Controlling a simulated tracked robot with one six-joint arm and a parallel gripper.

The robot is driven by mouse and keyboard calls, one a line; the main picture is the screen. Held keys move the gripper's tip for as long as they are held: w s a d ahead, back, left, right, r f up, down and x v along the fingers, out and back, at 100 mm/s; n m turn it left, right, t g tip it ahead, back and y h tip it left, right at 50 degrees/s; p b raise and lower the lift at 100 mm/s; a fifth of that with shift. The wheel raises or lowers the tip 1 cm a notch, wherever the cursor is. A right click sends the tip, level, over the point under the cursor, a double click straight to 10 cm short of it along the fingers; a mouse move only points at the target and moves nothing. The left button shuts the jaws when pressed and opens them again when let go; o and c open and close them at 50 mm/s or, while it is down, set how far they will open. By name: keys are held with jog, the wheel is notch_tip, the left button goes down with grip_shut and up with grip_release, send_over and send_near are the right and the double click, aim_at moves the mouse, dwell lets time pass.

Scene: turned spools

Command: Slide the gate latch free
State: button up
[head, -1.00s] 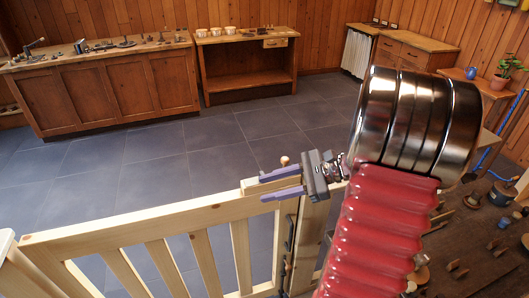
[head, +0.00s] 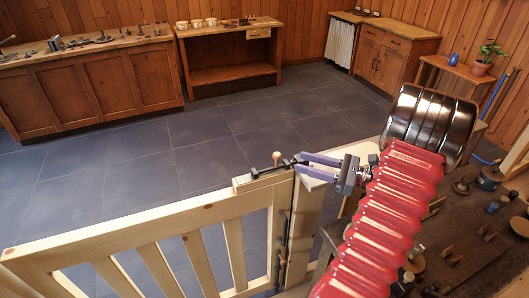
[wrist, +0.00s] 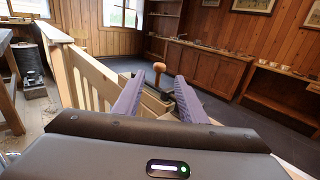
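The gate (head: 150,228) is pale slatted wood, with a post (head: 303,215) at its right end. The latch (head: 266,170) is a dark bar on a wooden block on the gate's top rail, reaching toward the post. A round wooden knob (head: 277,157) stands up from it. My gripper (head: 299,162) is open and empty just right of the knob, its purple fingers pointing left. In the wrist view the knob (wrist: 159,68) stands beyond and between the spread fingers of my gripper (wrist: 158,84), which partly hide the latch block. I see no contact with the knob.
A dark workbench (head: 465,245) with wooden pieces and spools lies at the right. Cabinets (head: 90,85) and an open bench (head: 235,75) stand along the far walls. The tiled floor (head: 200,150) beyond the gate is clear.

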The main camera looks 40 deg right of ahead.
jog(key=x, duration=1.4)
jog(key=shift+s, duration=0.1)
grip_shut()
dwell(0.4)
